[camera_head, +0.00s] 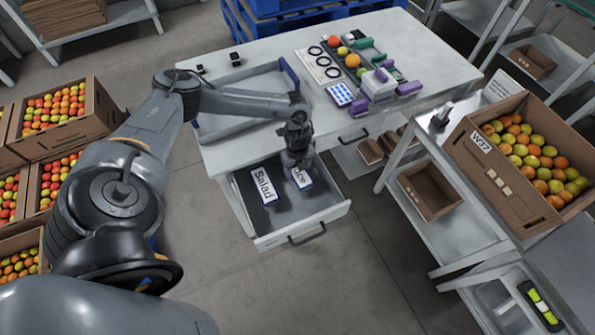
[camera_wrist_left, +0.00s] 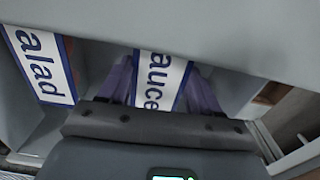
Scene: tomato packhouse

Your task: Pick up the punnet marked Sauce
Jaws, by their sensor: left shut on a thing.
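The punnet marked Sauce (camera_head: 303,181) stands in the open drawer (camera_head: 331,212) of the white table; only the end of its label shows past my gripper. In the left wrist view its label (camera_wrist_left: 157,82) reads "auce" and lies between my two fingers. My left gripper (camera_head: 300,170) reaches down into the drawer and is shut on this punnet; it also shows in the left wrist view (camera_wrist_left: 161,90). The punnet marked Salad (camera_head: 263,186) lies to the left in the same drawer, apart from the gripper. My right gripper is not in view.
A blue-edged tray (camera_head: 240,123) lies on the table (camera_head: 425,45) behind my arm. Sample tomatoes, rings and a purple-and-white device (camera_head: 378,86) stand further right. A trolley with a tomato crate (camera_head: 505,190) stands right of the drawer. Tomato crates (camera_head: 75,140) are stacked at left.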

